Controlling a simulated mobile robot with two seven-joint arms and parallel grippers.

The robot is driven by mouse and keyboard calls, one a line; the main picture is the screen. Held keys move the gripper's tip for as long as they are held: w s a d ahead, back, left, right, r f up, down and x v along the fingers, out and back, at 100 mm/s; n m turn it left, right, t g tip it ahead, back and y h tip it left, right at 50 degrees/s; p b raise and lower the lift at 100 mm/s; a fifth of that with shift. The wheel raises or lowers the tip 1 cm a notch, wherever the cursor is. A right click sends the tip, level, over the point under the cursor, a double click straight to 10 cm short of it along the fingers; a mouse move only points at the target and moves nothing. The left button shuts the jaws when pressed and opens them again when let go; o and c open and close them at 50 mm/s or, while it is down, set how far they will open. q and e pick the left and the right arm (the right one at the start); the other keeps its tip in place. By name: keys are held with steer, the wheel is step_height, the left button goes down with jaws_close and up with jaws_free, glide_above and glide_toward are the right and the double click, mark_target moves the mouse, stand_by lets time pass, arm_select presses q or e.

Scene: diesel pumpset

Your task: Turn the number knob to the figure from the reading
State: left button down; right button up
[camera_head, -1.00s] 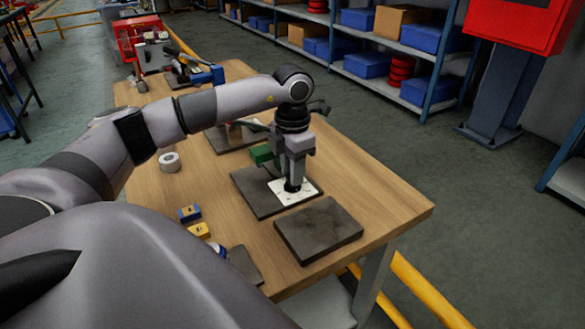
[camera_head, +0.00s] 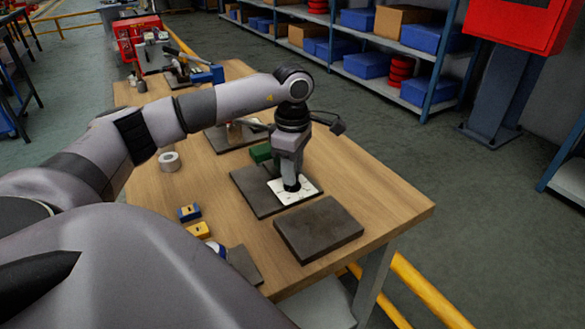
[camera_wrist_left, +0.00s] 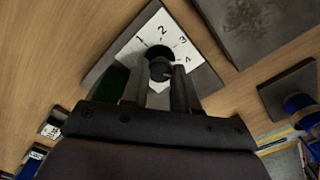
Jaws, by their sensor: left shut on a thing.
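The number knob (camera_wrist_left: 159,68) is black and round, on a white dial plate (camera_wrist_left: 150,42) with the figures 1, 2, 3 and 4 in the left wrist view. In the head view the dial plate (camera_head: 309,189) lies at the front edge of a dark slab (camera_head: 254,198). My left gripper (camera_head: 291,184) points straight down on the dial and hides most of the knob there. In the wrist view my left gripper (camera_wrist_left: 157,84) is shut on the knob, one finger on each side. I cannot tell which figure the knob points to. No reading shows legibly.
A second dark slab (camera_head: 318,230) lies close to the dial's right. A green block (camera_head: 260,152) stands behind the dial. A white roll (camera_head: 169,161), a blue block (camera_head: 189,213) and a yellow block (camera_head: 199,230) lie to the left. The table's right end is bare.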

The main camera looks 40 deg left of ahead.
arm_select(q)
steer(key=m, duration=0.3)
steer(key=shift+r+m, duration=0.1)
steer(key=shift+m, duration=2.1)
steer(key=c, duration=0.8)
jaws_free()
steer(key=shift+c, duration=0.2)
steer(key=shift+r+b, duration=0.35)
steer(key=shift+r, duration=3.2)
